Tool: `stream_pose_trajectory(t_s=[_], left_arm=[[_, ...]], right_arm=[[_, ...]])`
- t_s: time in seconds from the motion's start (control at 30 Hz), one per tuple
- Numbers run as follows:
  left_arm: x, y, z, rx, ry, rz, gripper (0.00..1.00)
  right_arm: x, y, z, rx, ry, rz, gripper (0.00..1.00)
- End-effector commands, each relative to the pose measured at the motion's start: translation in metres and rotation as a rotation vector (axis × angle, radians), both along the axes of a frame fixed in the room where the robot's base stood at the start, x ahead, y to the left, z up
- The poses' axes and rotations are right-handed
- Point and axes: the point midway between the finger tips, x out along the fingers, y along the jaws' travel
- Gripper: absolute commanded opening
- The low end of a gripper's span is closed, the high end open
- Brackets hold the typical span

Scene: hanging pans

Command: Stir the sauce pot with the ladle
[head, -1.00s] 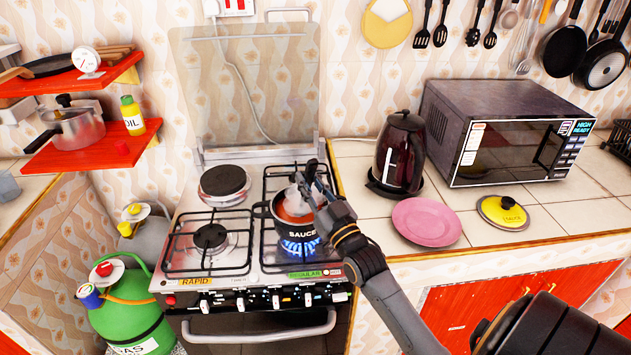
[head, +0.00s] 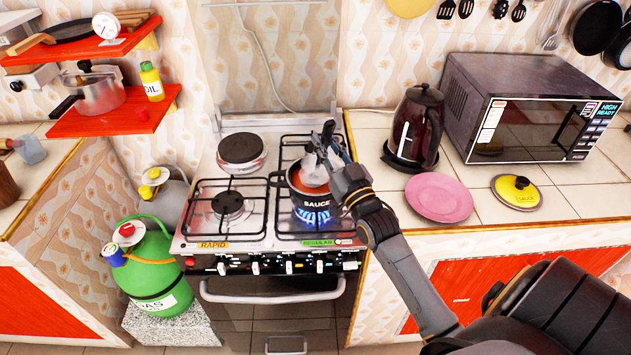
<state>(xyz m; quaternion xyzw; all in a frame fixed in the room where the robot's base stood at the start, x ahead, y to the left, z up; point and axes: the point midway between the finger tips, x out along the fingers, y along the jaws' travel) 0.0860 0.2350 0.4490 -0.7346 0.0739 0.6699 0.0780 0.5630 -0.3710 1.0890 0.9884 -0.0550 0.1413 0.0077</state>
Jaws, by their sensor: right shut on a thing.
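The black sauce pot (head: 316,204), labelled SAUCE, sits on the front right burner over a lit blue flame. Red-orange sauce (head: 297,180) shows inside it. My right gripper (head: 322,142) is above the back of the pot and shut on the ladle. The ladle (head: 313,170) looks pale and its lower part is in the pot, at the sauce. The gripper and wrist hide part of the ladle and the pot's right side. My left gripper is not in view.
The stove (head: 265,240) has an empty front left burner and a hotplate (head: 241,148) behind. Right of it are a dark kettle (head: 416,125), pink plate (head: 439,197), yellow-topped lid (head: 516,191) and microwave (head: 530,110). A green gas cylinder (head: 150,265) stands left.

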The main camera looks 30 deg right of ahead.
Motion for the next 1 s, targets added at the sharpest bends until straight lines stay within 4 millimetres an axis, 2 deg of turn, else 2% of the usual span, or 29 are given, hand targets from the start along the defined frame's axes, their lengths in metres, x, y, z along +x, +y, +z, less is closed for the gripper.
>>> stream_pose_trajectory(t_s=[0.03,0.57,1.0], left_arm=[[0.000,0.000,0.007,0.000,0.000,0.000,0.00],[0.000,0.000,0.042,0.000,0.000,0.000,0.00],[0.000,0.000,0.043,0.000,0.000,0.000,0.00]], right_arm=[[0.000,0.000,0.008,0.000,-0.002,0.000,0.00],[0.000,0.000,0.044,0.001,-0.002,0.000,0.00],[0.000,0.000,0.045,0.001,-0.001,0.000,0.00]])
